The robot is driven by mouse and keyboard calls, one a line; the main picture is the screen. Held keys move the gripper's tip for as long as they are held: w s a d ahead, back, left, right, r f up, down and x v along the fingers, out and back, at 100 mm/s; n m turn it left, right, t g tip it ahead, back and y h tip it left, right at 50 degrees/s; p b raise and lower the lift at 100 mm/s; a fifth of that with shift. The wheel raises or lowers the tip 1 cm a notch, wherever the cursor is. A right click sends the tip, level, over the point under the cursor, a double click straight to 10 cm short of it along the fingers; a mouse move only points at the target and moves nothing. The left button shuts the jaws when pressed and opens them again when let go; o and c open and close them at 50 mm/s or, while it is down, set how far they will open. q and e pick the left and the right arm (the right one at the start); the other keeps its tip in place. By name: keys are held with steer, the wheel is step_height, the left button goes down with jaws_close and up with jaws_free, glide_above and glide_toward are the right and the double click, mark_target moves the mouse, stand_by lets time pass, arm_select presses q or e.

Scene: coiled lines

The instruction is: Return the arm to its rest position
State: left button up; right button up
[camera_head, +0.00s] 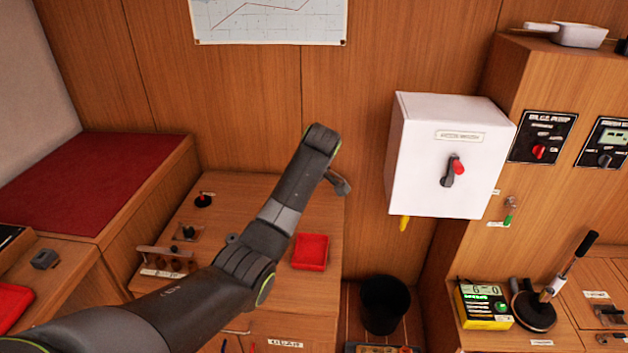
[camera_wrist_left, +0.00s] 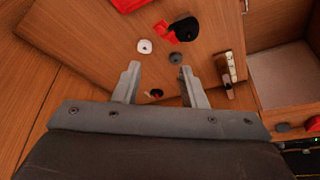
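My left arm comes in from the lower left of the head view and reaches up over the wooden counter (camera_head: 318,190). Only a small part of my left gripper (camera_head: 341,184) shows beside the arm's end, left of the white box. In the left wrist view the two fingers of my left gripper (camera_wrist_left: 158,70) stand apart with no object held between them. The counter (camera_wrist_left: 95,45) lies beyond the fingers, with a white disc (camera_wrist_left: 144,46), a grey disc (camera_wrist_left: 176,58) and a black round piece with red (camera_wrist_left: 184,29) on it. My right gripper is not in view.
A white wall box (camera_head: 425,155) with a red-tipped switch is just right of my arm. A red square tray (camera_head: 310,252) and a small wooden rack (camera_head: 166,262) are on the counter. A black bin (camera_head: 384,305) stands below. A yellow meter (camera_head: 483,306) is at right.

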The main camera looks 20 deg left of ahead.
arm_select(q)
steer(key=s+a+f+m+h, duration=0.1)
steer(key=s+a+f+m, duration=0.15)
steer(key=s+f, duration=0.65)
steer(key=s+a+f+m+h, duration=0.1)
steer(key=s+f+m, duration=0.3)
steer(key=s+f, duration=0.5)
steer(key=s+r+m+t, duration=0.2)
steer(key=s+m, duration=0.5)
steer(key=s, duration=1.9)
step_height(320, 180, down, 24)
steer(key=a+g, duration=0.1)
steer(key=a, duration=0.1)
steer(key=s+d+f+g+h, duration=0.1)
steer(key=s+f, duration=1.4)
steer(key=f, duration=0.1)
steer(key=shift+d, duration=0.3)
